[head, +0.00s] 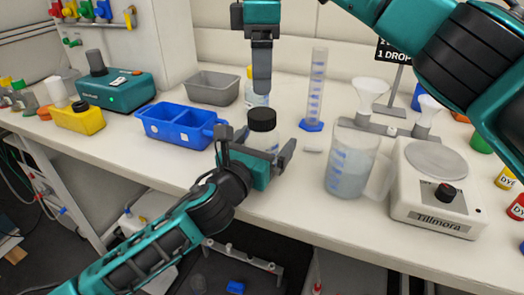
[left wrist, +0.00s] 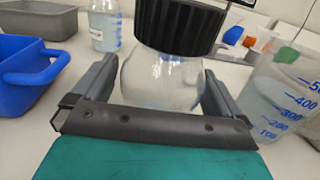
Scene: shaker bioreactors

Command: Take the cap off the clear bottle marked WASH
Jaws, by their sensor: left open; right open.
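A clear round bottle (head: 263,137) with a ribbed black cap (head: 262,119) stands near the front of the bench. Its cap (left wrist: 180,22) is on, and its clear body (left wrist: 160,80) fills the middle of the left wrist view. No WASH marking is legible. My left gripper (head: 256,145) is open, low at the bottle, with one finger on each side of the body; small gaps show beside the glass in the left wrist view. My right gripper (head: 262,88) is open and empty, pointing down above the cap; its fingers overlap edge-on.
A second bottle (head: 256,100) stands behind, partly hidden by my right gripper. A blue bin (head: 178,135) and grey tray (head: 212,88) are left. A measuring cylinder (head: 317,90), a beaker of liquid (head: 350,175) and a Tillmora device (head: 435,190) are right.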

